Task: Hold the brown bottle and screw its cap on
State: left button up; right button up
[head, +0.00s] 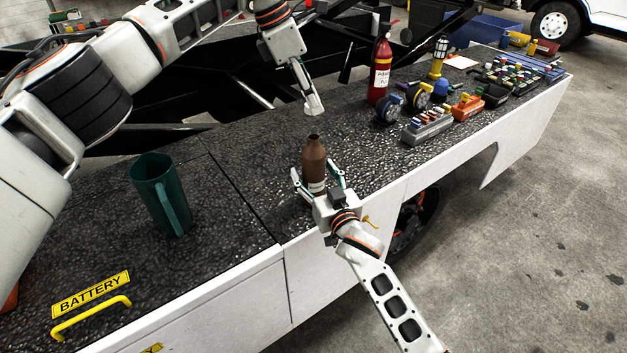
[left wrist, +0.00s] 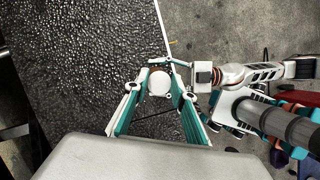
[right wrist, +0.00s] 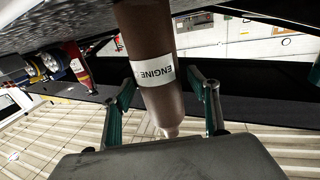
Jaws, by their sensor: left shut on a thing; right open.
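The brown bottle (head: 314,158) stands upright on the black textured deck, its neck bare. Its white label, partly reading "ENGINE", shows in the right wrist view (right wrist: 152,72). My right gripper (head: 318,182) is open, with one finger on each side of the bottle; gaps show beside it in the right wrist view (right wrist: 165,95). My left gripper (head: 313,108) points down above the bottle, apart from it. It is shut on a pale round cap (left wrist: 159,82), seen between its fingertips in the left wrist view.
A green jug (head: 160,195) stands at the left. A red fire extinguisher (head: 380,70), a yellow lantern (head: 438,58), an orange toolbox (head: 467,107) and several small items stand at the right. A yellow handle (head: 92,318) is at the front left. The deck around the bottle is clear.

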jog(key=shift+w, duration=0.1)
jog(key=shift+c, duration=0.4)
grip_shut()
pick_arm(q)
send_over(317, 136)
jog(key=a, duration=0.1)
jog(key=shift+s+f, duration=0.2)
jog(key=shift+f, duration=2.25)
jog(key=shift+f, duration=0.1)
jog(key=shift+f, duration=0.8)
jog(key=shift+f, duration=0.55)
jog(key=o, duration=0.7)
jog(key=shift+c, duration=0.2)
